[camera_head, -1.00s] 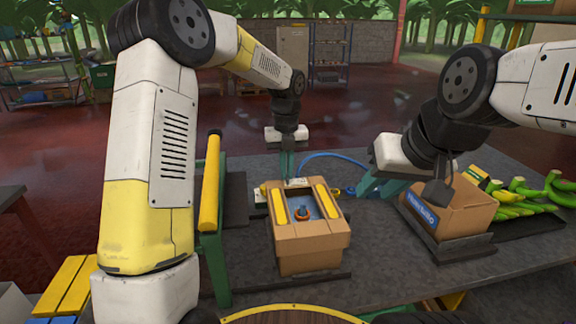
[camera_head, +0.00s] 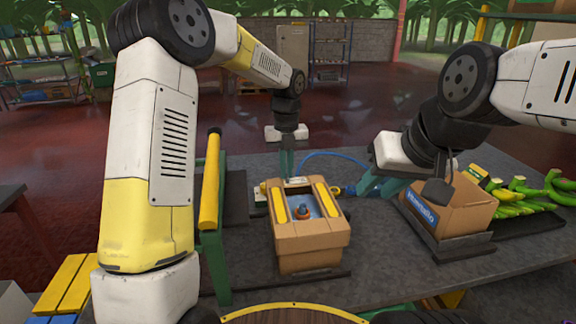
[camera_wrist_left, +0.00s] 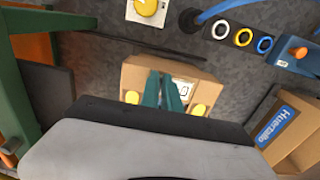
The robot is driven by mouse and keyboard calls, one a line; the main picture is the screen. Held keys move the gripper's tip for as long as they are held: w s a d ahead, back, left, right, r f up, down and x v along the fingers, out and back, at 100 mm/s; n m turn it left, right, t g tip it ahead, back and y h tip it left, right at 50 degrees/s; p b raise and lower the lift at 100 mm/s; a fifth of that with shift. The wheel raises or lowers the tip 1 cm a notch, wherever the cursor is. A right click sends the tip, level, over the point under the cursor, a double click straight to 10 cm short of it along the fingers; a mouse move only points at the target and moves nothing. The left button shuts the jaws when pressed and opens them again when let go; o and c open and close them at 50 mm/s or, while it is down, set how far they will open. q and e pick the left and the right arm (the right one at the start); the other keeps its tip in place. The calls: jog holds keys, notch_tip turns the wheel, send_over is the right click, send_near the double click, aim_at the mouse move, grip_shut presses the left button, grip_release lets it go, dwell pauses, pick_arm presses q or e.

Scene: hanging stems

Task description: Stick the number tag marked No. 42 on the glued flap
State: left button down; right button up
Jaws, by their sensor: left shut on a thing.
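The open cardboard box (camera_head: 312,252) stands on the grey table, with yellow strips along its left and right top edges. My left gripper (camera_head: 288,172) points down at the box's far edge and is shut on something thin. A white tag (camera_head: 300,181) shows at its fingertips against that edge. In the left wrist view the tag (camera_wrist_left: 182,87) lies beside the teal fingers (camera_wrist_left: 161,98) over the box's flap (camera_wrist_left: 140,75); its number is partly hidden, and I cannot tell whether it touches. No glue is clearly visible. My right gripper (camera_head: 376,186) hangs right of the box; its opening is unclear.
A second cardboard box (camera_head: 455,210) with a blue label stands tilted at the right, beside green bananas (camera_head: 520,190). A blue hose (camera_head: 335,155) curves behind the first box. A yellow bar (camera_head: 211,185) on a green frame stands at the left.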

pick_arm(q)
jog(key=shift+f, duration=0.1)
jog(key=c, duration=1.5)
grip_release()
jog(key=o, duration=0.4)
jog(key=shift+r, duration=3.55)
